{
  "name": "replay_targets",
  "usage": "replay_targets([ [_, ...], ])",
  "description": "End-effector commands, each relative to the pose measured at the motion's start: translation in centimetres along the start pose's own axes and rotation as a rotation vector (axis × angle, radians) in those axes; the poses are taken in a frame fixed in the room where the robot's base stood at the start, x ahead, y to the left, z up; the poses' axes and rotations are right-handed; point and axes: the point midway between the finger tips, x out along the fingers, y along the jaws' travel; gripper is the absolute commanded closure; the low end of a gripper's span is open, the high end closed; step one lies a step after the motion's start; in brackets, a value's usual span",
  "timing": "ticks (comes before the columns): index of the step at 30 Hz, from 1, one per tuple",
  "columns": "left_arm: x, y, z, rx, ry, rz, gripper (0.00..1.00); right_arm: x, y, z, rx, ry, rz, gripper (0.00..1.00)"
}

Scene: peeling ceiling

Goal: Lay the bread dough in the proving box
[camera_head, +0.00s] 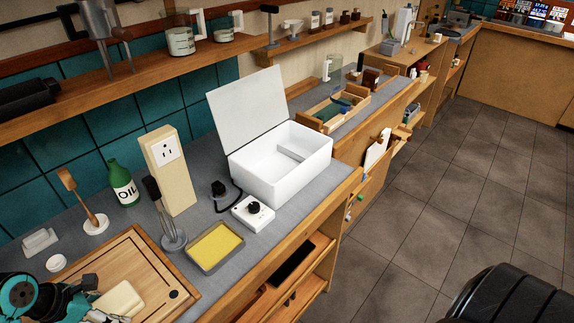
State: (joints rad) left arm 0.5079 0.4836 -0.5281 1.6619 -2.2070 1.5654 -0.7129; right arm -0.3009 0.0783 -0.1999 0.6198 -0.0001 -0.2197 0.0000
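The proving box (262,188) is a white box on the grey counter, with its lid (247,108) tilted up at the back. Part of its inside shows, with a raised white section, and no dough is seen in it. A pale cream slab (122,299), which looks like the bread dough, lies at the front of a wooden board (146,262) at lower left. My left gripper (92,311) is at the bottom left corner, close beside the slab. Its fingers are partly cut off, so contact and opening are unclear. My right gripper is not in view.
Between board and box stand a whisk-like tool (172,240), a yellow tray (216,246), a white dial unit (252,212) and a tall socket block (169,168). A green oil bottle (123,184) stands behind the board. A shelf (150,86) runs above the counter.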

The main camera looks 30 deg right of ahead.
Motion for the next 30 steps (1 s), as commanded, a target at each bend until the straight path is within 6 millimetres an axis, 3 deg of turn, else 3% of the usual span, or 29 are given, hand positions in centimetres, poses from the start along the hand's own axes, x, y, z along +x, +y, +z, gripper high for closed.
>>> replay_targets([
  [21, -4.8, 0.1, 2.0, 0.001, 0.0, 0.003, 0.89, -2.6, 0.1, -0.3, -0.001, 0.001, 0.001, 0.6],
  [30, -5.4, 0.0, 2.3, 0.001, -0.001, 0.001, 0.89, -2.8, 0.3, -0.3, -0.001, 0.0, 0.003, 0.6],
])
